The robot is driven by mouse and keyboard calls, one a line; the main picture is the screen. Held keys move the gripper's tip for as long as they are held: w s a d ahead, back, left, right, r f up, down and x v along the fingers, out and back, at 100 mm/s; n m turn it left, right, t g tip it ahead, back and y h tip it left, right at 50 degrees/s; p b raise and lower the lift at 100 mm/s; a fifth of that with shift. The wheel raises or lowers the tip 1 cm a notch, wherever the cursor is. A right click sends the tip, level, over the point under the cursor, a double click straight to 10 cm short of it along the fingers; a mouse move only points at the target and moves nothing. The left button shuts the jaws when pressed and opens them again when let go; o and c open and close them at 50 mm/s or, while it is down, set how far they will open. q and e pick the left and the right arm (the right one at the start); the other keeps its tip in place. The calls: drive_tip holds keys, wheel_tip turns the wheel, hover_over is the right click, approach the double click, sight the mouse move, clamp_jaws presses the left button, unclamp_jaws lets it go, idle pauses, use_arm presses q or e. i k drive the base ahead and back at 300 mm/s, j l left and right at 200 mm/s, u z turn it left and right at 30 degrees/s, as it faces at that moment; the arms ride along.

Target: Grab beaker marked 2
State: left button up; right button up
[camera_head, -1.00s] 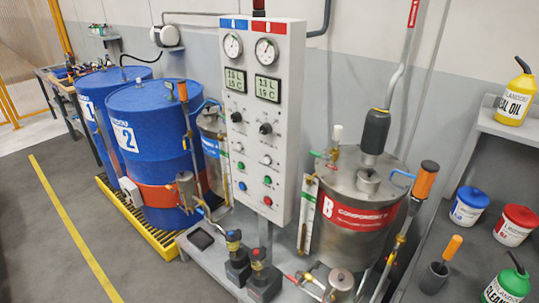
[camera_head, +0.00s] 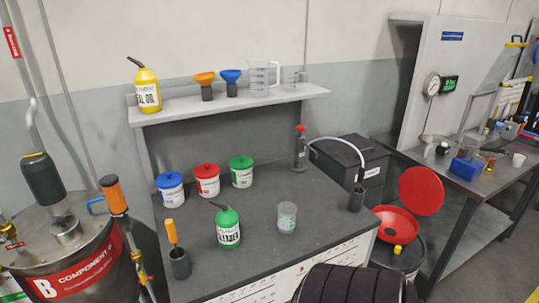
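A small clear beaker (camera_head: 286,217) stands upright on the dark workbench (camera_head: 262,250), right of a green bottle. It has pale markings on its front, too small to read, so I cannot tell if they show a 2. A larger clear graduated jug (camera_head: 260,77) stands on the shelf above, with a small clear vessel (camera_head: 294,78) to its right. Neither of my grippers is in view.
Blue, red and green lidded tubs (camera_head: 207,181) stand behind the green bottle (camera_head: 228,228). An orange-handled tool (camera_head: 171,233) stands in a dark holder at left. A red open-lidded bin (camera_head: 397,223) is right of the bench. A dark ribbed shape fills the bottom edge.

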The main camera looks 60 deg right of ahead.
sight(287, 211)
drive_tip(key=z, duration=2.2)
drive_tip(key=l+u, duration=0.15)
drive_tip(key=u, duration=0.45)
drive_tip(key=l+u, duration=0.4)
drive_tip(key=l, duration=0.4)
drive_tip(key=l+u, duration=0.35)
drive_tip(key=l, duration=0.5)
